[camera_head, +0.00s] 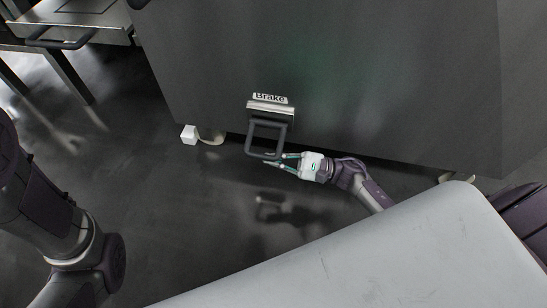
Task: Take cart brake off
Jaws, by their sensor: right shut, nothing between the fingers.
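The dark cart (400,70) fills the upper middle of the head view. Low on its front is a label reading "Brake" on a metal bracket (270,106), with a dark square brake handle (250,136) hanging below it. My right gripper (272,159) is at the lower bar of the handle, its fingers shut with nothing between them. Whether the fingertips touch the bar cannot be told. My left arm shows at the left edge, but its gripper is out of view.
White casters (189,135) show under the cart. A metal table with a dark handle (62,43) stands at the upper left. A large pale grey surface covers the lower right. The dark floor (150,200) between is clear.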

